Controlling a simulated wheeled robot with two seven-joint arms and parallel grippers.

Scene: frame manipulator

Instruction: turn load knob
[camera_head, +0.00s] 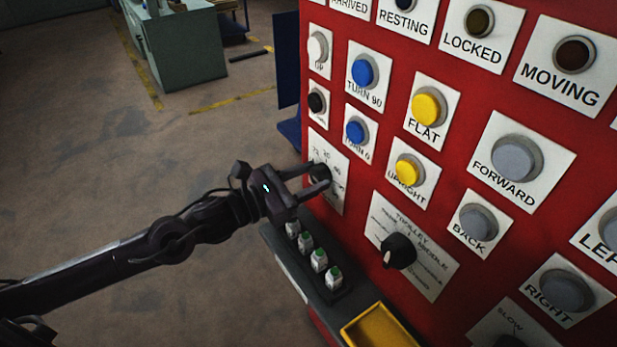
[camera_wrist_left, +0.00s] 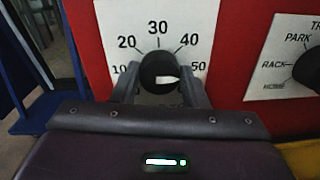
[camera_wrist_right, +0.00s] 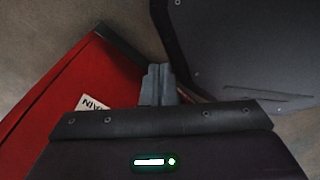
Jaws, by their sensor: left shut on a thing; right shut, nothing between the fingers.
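The load knob (camera_head: 321,172) is a black round knob on a white plate with numbers, low on the left of the red panel. In the left wrist view the knob (camera_wrist_left: 157,68) has a white pointer aimed right, close to the 50 mark. The dial (camera_wrist_left: 158,28) reads 10 to 50 around it. My left gripper (camera_head: 317,178) is shut on the knob, with one finger on each side; the fingers also show in the left wrist view (camera_wrist_left: 160,80). My right gripper (camera_wrist_right: 160,82) is shut and empty, away from the knob and seen only in the right wrist view.
A black trolley knob (camera_head: 398,251) is right of the load knob. Buttons such as the yellow upright button (camera_head: 409,171) and blue button (camera_head: 356,131) stick out above. A ledge below bears several small green-topped items (camera_head: 319,261) and a yellow tray (camera_head: 380,330).

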